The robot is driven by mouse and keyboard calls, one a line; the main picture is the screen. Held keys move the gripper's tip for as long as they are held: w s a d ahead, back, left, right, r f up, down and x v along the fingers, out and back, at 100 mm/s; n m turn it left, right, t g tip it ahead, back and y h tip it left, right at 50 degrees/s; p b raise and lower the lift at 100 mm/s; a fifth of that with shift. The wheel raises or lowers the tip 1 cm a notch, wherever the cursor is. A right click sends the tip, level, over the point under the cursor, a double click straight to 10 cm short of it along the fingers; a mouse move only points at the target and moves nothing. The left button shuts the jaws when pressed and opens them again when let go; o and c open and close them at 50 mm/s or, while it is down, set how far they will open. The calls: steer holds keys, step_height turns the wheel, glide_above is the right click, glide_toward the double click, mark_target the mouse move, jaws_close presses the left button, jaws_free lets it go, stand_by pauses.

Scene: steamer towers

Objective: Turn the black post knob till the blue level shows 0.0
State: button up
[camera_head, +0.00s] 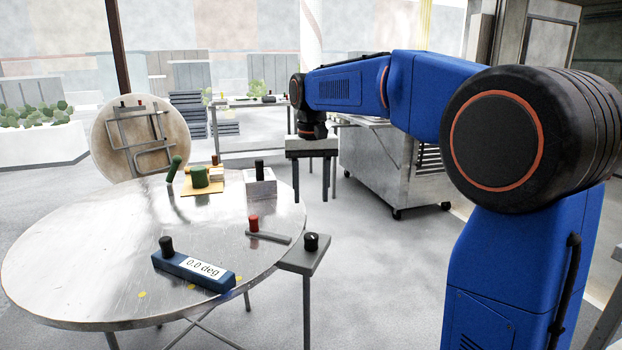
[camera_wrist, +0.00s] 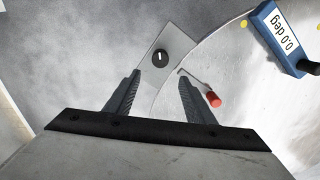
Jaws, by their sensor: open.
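The black post knob (camera_head: 311,242) has a white pointer mark and sits on a grey square plate (camera_head: 304,259) on a post at the table's right edge. The blue level (camera_head: 180,268) lies on the table with a black handle at its left end, and its display reads 0.0 deg. My gripper (camera_head: 313,200) hangs above and behind the knob, fingers pointing down, open and empty. In the wrist view the knob (camera_wrist: 160,58) shows just ahead of the two spread fingertips (camera_wrist: 158,78), not between them. The level (camera_wrist: 285,38) shows at the upper right.
A red-handled bar (camera_head: 253,224) lies close left of the knob plate. A white block with a black knob (camera_head: 260,183), a green cylinder (camera_head: 200,177) on a yellow board and a green-handled piece (camera_head: 173,169) stand farther back. A metal cart (camera_head: 385,170) stands behind.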

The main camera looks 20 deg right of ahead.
steer(key=shift+r, duration=1.85)
steer(key=s+d+f+n+t, duration=0.1)
steer(key=s+d+f, duration=0.15)
steer(key=s, duration=0.65)
steer(key=s+d+f+t, duration=0.2)
steer(key=s+f, duration=0.2)
steer(key=s, duration=0.6)
steer(key=s+d+f+n+t, duration=0.1)
steer(key=s+f, duration=1.2)
steer(key=s, duration=0.1)
steer(key=shift+s+d+f+t, duration=0.15)
steer(key=shift+s+d+t, duration=0.05)
steer(key=shift+d+t, duration=0.2)
